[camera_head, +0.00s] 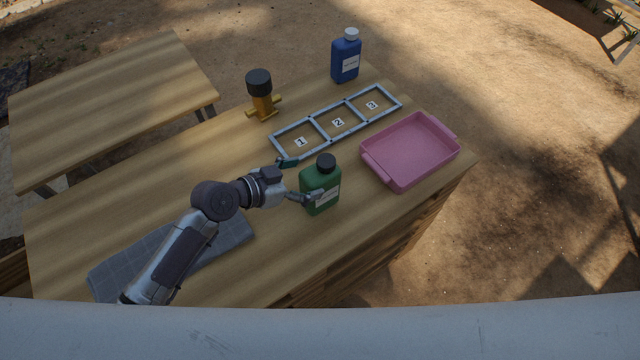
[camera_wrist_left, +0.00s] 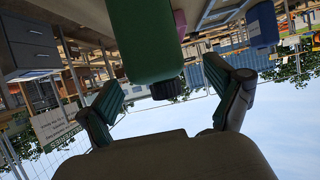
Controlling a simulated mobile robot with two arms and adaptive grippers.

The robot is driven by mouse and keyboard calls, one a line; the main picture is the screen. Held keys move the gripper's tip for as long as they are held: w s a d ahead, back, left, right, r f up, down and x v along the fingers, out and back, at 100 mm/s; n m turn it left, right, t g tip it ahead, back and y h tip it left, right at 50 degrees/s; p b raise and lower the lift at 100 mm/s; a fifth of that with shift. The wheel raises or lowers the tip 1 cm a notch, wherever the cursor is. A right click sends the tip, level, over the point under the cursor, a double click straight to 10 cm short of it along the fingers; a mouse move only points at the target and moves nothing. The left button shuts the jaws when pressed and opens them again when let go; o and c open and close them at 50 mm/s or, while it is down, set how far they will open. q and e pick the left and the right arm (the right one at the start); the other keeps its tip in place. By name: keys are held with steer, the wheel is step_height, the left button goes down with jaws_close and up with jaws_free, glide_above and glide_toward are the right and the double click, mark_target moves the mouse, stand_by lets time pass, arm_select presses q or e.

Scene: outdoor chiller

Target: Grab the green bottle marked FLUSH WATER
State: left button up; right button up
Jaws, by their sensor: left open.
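The green bottle (camera_head: 320,182) with a black cap and a white label stands upright on the wooden table. The label is too small to read. My left gripper (camera_head: 294,179) is open at the bottle's left side, with one finger behind it and one in front at the label. In the left wrist view the green bottle (camera_wrist_left: 146,40) hangs upside down in the picture, ahead of the open fingers of my left gripper (camera_wrist_left: 166,100). I cannot tell whether a finger touches it. My right gripper is not in view.
A pink tray (camera_head: 372,162) lies right of the bottle. A grey frame (camera_head: 318,127) with slots 1, 2 and 3 lies behind it. A brass valve with black top (camera_head: 262,98) and a blue bottle (camera_head: 345,62) stand farther back. A grey cloth (camera_head: 228,232) lies under my arm.

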mark_target(320, 174)
arm_select(q)
steer(key=p+x, duration=0.1)
steer(key=x, duration=0.3)
steer(key=shift+w+d, duration=0.1)
steer(key=shift+d, duration=0.25)
steer(key=shift+a, duration=0.1)
steer(key=c, duration=1.6)
jaws_close()
steer(key=shift+r, duration=0.1)
